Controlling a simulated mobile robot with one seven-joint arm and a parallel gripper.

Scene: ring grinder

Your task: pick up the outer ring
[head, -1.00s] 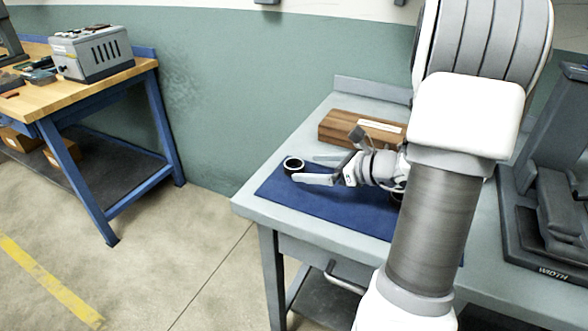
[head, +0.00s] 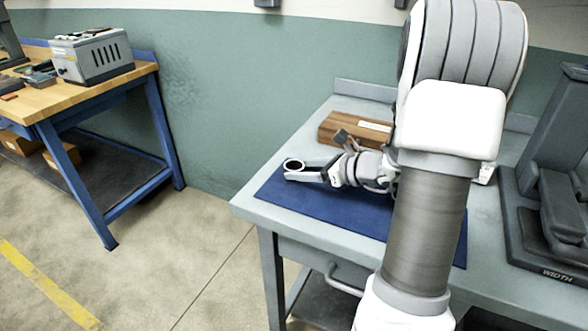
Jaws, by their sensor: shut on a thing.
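The outer ring (head: 293,165) is a small dark ring with a pale inside, at the left end of the blue mat (head: 335,214) on the grey bench. My gripper (head: 302,171) reaches in from the right, low over the mat, and its fingers are shut on the ring. I cannot tell whether the ring touches the mat or is slightly above it. My own arm hides the right part of the mat.
A wooden block (head: 350,129) with a white label lies behind my gripper. A dark machine marked WIDTH (head: 540,225) stands at the right of the bench. A wooden-topped workbench (head: 95,95) with a grey box (head: 92,55) is at the left, across open floor.

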